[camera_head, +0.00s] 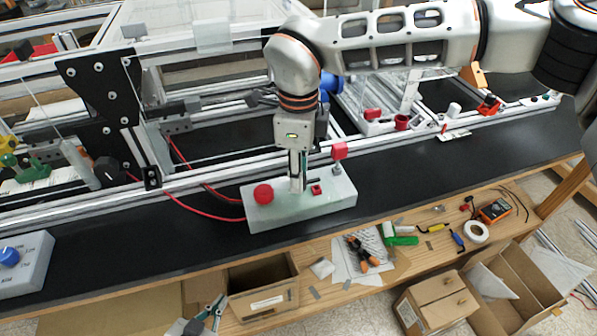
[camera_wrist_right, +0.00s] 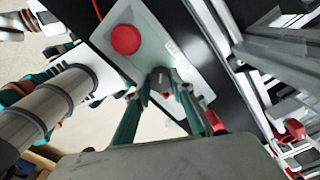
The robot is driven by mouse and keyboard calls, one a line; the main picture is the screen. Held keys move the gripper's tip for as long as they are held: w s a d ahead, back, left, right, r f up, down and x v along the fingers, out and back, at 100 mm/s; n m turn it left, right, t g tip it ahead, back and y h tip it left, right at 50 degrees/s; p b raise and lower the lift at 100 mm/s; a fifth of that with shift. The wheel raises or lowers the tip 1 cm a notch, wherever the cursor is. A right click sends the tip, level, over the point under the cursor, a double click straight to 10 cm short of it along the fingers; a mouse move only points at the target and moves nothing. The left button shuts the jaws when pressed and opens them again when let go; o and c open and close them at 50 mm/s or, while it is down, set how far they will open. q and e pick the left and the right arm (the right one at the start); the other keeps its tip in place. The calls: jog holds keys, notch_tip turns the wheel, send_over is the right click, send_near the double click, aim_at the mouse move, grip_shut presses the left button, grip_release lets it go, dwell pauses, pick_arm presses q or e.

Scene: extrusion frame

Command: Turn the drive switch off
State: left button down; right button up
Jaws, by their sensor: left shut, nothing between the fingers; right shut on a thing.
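A pale grey-green control box (camera_head: 300,212) sits on the black bench top, with a round red button (camera_head: 263,194) at its left end. My right gripper (camera_head: 297,186) points down onto the box, right of the button. In the right wrist view the fingers close around a small dark switch knob (camera_wrist_right: 160,80) on the box face (camera_wrist_right: 150,59); the red button (camera_wrist_right: 126,39) is beside it. The fingers hide much of the knob, so its setting cannot be read. My left gripper (camera_head: 211,309) is low at the bottom edge, shut and empty, away from the box.
A red cable (camera_head: 200,211) runs into the box's left side. Aluminium rails lie behind. A box with a blue knob (camera_head: 9,257) stands far left.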

jog(key=shift+r, duration=0.1)
dwell(0.3)
jog(key=o, duration=1.1)
notch_tip(320, 180, up, 12)
